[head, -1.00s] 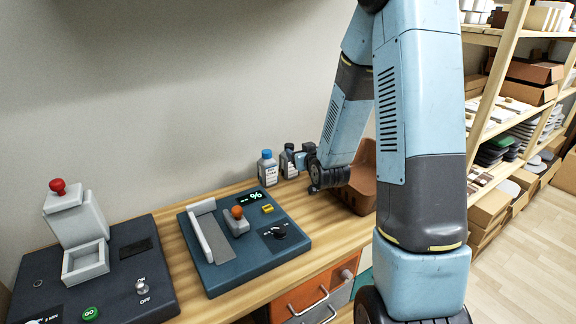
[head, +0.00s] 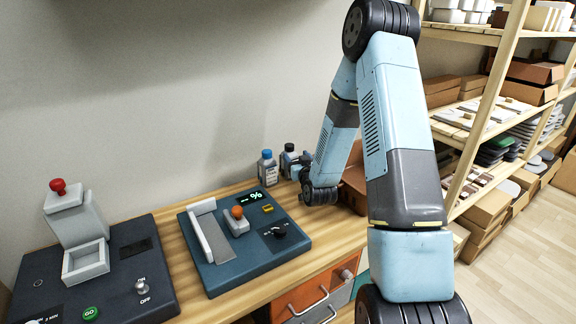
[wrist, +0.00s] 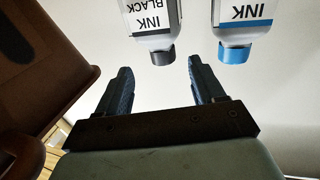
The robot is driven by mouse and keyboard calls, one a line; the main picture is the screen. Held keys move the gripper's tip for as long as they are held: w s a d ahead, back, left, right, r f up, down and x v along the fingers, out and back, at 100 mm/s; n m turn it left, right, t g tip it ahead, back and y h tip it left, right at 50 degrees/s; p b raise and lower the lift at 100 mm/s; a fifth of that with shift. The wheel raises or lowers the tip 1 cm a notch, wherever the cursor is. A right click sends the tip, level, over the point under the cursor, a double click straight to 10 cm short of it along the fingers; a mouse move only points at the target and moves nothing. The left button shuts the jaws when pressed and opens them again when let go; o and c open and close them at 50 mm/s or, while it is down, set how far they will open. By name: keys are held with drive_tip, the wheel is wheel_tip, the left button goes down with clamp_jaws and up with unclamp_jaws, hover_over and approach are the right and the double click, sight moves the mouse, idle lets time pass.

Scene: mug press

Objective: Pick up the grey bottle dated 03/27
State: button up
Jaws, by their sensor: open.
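Two grey bottles stand side by side at the back of the wooden bench. One has a dark cap (head: 289,158) and the other has a blue cap (head: 267,170). In the wrist view both appear upside down: the dark-capped bottle (wrist: 152,22) is labelled INK BLACK and the blue-capped bottle (wrist: 243,18) is labelled INK. No date is readable on either. My gripper (wrist: 160,66) is open and empty, its fingers spread either side of the dark cap in the picture, apparently short of it. In the head view my gripper is partly hidden beside the dark-capped bottle.
Shelves (head: 470,140) are at the right.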

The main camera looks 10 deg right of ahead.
sight(291, 150)
drive_tip(key=shift+w+a, duration=0.2)
drive_tip(key=shift+w, duration=1.75)
drive_tip(key=shift+w+a, duration=0.15)
drive_tip(key=shift+w, duration=1.75)
clamp_jaws()
